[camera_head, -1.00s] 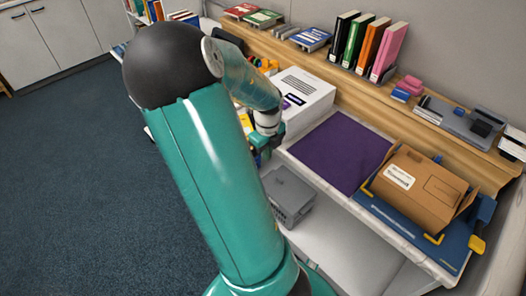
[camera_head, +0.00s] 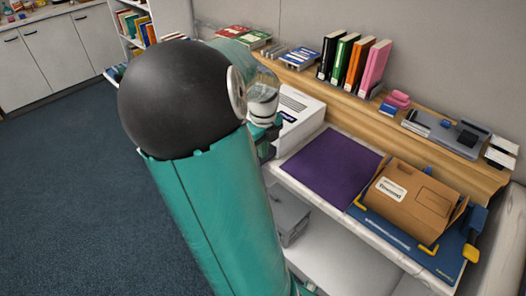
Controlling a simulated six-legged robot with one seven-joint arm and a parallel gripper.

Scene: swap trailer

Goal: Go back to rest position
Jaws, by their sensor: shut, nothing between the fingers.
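My teal arm with a black joint stands large in the left middle of the view. My gripper (camera_head: 266,147) shows only in part behind the arm, beside the left end of the desk and near the white box (camera_head: 299,122). Its fingers are mostly hidden; it appears shut, with nothing seen in it.
A purple mat (camera_head: 327,168) lies on the desk. A brown cardboard box (camera_head: 415,203) sits on a blue board (camera_head: 446,262) to its right. Several upright binders (camera_head: 352,63) stand on the wooden shelf. A grey box (camera_head: 287,213) is below the desk edge. Open carpet (camera_head: 70,190) lies left.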

